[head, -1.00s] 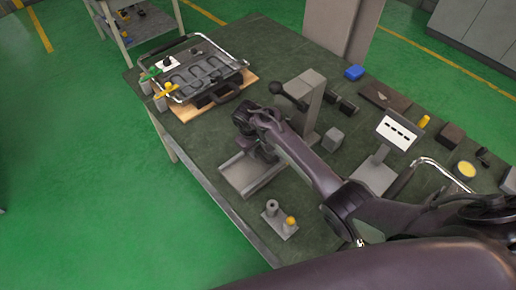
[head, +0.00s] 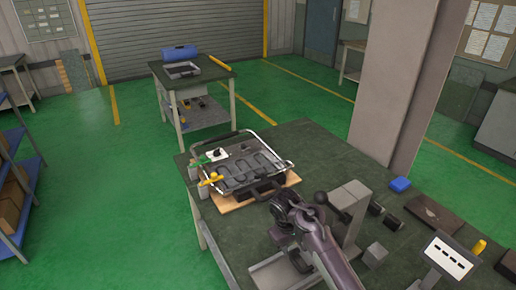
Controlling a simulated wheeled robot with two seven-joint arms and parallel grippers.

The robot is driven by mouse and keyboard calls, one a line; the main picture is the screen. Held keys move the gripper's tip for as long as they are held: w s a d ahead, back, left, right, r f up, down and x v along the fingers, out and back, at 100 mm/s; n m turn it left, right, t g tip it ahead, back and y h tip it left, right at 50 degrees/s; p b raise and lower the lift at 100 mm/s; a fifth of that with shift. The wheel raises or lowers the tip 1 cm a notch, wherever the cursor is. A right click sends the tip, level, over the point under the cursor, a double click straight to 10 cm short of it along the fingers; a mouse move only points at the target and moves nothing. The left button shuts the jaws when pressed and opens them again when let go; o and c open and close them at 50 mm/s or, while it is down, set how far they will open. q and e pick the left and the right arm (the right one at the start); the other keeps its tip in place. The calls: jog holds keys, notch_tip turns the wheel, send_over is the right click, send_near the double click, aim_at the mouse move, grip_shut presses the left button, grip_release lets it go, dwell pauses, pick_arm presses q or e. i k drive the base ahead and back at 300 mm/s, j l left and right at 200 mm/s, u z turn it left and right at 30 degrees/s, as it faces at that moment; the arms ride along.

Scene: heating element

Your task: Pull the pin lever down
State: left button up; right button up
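A grey upright press (head: 350,207) stands on the green bench. A black ball-ended lever (head: 321,197) sticks out from its left side near the top; I take this to be the pin lever. My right arm comes in from the bottom right. My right gripper (head: 291,247) is left of the press, below and to the left of the ball, apart from it. It points down over a grey tray (head: 268,274). Its fingers are dark, small and partly hidden by my wrist, so their opening does not show. My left gripper is out of view.
A heating-element fixture (head: 246,172) with a metal frame and green and yellow handles (head: 211,179) sits on a wooden board at the bench's left end. A pillar (head: 408,85) rises behind.

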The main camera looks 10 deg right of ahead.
aim_at(320, 198)
jog(key=k+j, duration=0.2)
jog(key=k, duration=0.3)
jog(key=k+j, duration=0.25)
jog(key=k, duration=0.2)
